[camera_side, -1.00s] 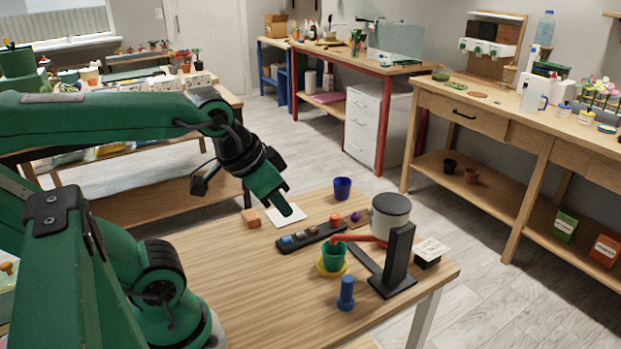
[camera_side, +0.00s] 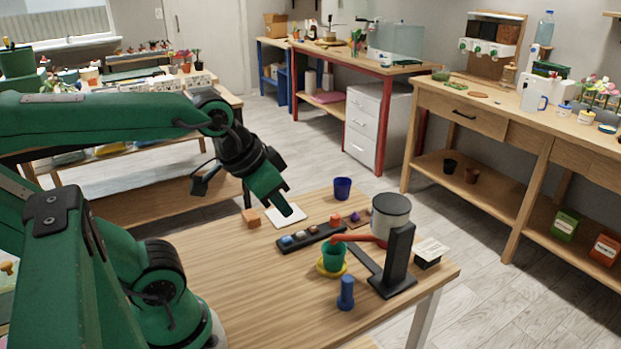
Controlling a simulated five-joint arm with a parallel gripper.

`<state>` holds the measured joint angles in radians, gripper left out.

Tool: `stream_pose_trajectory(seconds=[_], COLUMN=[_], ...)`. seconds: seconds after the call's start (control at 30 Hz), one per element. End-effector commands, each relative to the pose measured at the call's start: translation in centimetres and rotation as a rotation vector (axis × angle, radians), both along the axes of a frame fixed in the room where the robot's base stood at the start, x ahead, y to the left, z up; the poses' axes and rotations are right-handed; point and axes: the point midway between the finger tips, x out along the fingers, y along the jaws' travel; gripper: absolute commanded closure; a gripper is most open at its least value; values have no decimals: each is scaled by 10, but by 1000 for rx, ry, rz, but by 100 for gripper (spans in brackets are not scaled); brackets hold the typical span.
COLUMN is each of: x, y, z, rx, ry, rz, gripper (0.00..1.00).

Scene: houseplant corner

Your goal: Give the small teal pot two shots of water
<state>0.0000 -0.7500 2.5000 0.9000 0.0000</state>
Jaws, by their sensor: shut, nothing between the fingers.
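The small teal pot (camera_side: 334,255) stands upright on a yellow saucer (camera_side: 331,272) on the wooden table. A water dispenser with a grey-white tank (camera_side: 391,217) on a black stand (camera_side: 399,262) is to its right. The dispenser's red spout (camera_side: 358,238) reaches left over the pot. I cannot see inside the pot. A black strip with several coloured buttons (camera_side: 311,237) lies behind and left of the pot.
A blue cylinder (camera_side: 346,293) stands in front of the pot. A dark blue pot (camera_side: 342,188) stands at the back edge. A black box with a label (camera_side: 430,252) is at the right. The table's front left is clear.

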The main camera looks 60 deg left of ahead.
Motion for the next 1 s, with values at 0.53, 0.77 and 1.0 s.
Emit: stream_pose_trajectory(seconds=[0.53, 0.77, 1.0], x=[0, 1, 7], y=[0, 1, 6], z=[0, 0, 0], rx=[0, 2, 14], ry=[0, 7, 61], rz=[0, 0, -4], gripper=[100, 100, 100])
